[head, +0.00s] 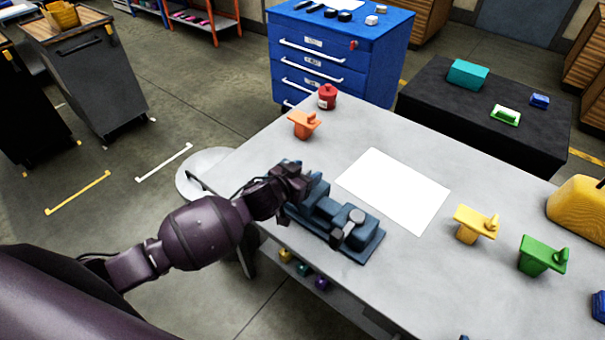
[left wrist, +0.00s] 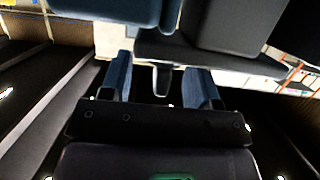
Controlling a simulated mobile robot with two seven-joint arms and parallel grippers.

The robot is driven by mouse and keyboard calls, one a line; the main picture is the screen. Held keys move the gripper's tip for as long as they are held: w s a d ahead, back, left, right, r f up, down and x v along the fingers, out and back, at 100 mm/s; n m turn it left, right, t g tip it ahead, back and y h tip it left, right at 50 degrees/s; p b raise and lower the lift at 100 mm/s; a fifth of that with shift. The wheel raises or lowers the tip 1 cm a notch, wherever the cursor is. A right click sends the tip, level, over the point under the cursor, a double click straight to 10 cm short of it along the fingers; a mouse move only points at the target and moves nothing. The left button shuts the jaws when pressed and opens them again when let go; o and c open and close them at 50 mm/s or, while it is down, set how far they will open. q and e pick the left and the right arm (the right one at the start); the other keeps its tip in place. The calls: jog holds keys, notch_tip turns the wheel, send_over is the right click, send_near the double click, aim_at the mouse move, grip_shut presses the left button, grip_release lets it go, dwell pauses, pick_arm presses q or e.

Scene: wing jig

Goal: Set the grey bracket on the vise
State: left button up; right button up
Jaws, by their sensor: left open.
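The blue-grey vise (head: 365,240) sits at the table's near left edge. My left gripper (head: 300,172) is over the far left end of the vise, very close to it. In the left wrist view its two fingers (left wrist: 162,85) are apart, with a small dark grey piece (left wrist: 161,78) showing between them. I cannot tell whether this piece belongs to the grey bracket or the vise. I cannot make out the grey bracket for certain in the head view. My right gripper is not in view.
A white sheet (head: 395,188) lies beside the vise. An orange bracket (head: 303,124) and red object (head: 327,97) stand at the far left corner. Yellow (head: 474,223) and green (head: 540,254) brackets stand at right. The grey table (head: 455,275) is bare between vise and brackets.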

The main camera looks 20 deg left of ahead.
pick_arm(q)
jog(key=shift+r, duration=0.2)
jog(key=shift+s+a, duration=0.15)
jog(key=shift+s, duration=0.2)
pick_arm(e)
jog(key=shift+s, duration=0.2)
pick_arm(q)
jog(key=v, duration=1.1)
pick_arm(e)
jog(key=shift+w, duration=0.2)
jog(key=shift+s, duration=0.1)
pick_arm(q)
jog(key=s+a+f+n+g+y, duration=0.1)
jog(key=s+a+f+y, duration=0.1)
jog(key=s+f, duration=0.4)
jog(key=s+a+f+n+g+y, duration=0.1)
jog(key=s+a+f+n+y, duration=0.1)
jog(key=s+f, duration=0.4)
jog(key=s+a+y, duration=0.1)
jog(key=s+a, duration=0.1)
jog(key=s, duration=0.2)
jog(key=shift+a+f, duration=0.35)
jog(key=shift+a, duration=0.05)
jog(key=shift+s, duration=0.15)
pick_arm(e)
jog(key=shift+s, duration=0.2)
